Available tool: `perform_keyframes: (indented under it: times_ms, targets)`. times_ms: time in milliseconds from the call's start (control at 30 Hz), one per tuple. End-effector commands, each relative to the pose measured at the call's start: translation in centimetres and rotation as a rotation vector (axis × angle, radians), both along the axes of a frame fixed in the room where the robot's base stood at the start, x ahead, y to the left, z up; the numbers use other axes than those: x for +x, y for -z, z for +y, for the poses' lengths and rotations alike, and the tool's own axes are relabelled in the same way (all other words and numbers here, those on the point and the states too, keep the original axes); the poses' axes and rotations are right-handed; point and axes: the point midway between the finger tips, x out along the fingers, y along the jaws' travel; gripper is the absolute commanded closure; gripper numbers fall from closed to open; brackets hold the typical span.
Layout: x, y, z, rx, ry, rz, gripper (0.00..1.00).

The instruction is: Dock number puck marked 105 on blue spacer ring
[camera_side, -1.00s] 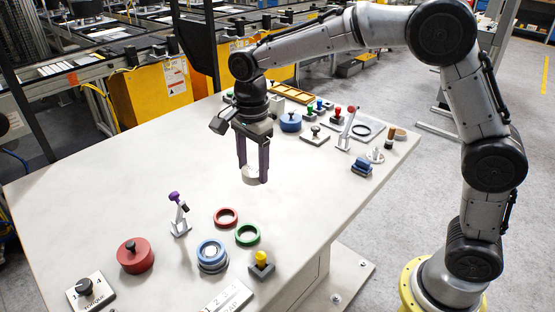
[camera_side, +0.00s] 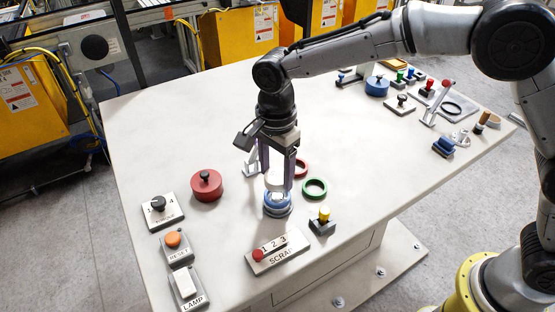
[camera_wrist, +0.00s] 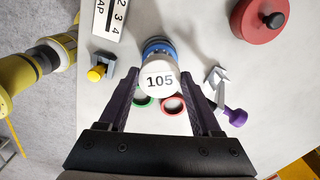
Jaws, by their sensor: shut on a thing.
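The white puck (camera_side: 275,184) is between the fingers of my gripper (camera_side: 276,180), which is shut on it. In the wrist view the puck (camera_wrist: 159,77) shows a black "105" facing the camera, between the dark fingertips. The blue spacer ring (camera_side: 270,202) sits on a grey base on the table, directly below the puck in the side view. In the wrist view the blue ring (camera_wrist: 157,46) is partly hidden by the puck. I cannot tell whether the puck touches the ring or is slightly above it.
Green (camera_side: 314,188) and red (camera_side: 301,168) rings lie close to the right. A yellow-knobbed block (camera_side: 322,223) and the SCRAP panel (camera_side: 278,252) stand in front. A purple-knobbed lever (camera_wrist: 226,107) is nearby. A red knobbed disc (camera_side: 206,186) stands to the left.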

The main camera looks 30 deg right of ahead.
Motion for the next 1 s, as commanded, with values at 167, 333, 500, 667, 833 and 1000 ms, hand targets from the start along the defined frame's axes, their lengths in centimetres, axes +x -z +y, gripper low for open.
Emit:
perform_keyframes:
  times_ms: [167,333,500,667,833,1000]
  targets:
    - [0.0,1.6,0.0,0.0,0.001,0.001,0.86]
    - [0.0,2.5,0.0,0.0,0.001,-0.001,0.86]
    - [0.0,2.7,0.0,0.0,0.001,-0.001,0.86]
    - [0.0,2.7,0.0,0.0,0.001,-0.001,0.86]
    - [0.0,2.7,0.0,0.0,0.001,-0.001,0.86]
    - [0.0,2.7,0.0,0.0,0.001,-0.001,0.86]
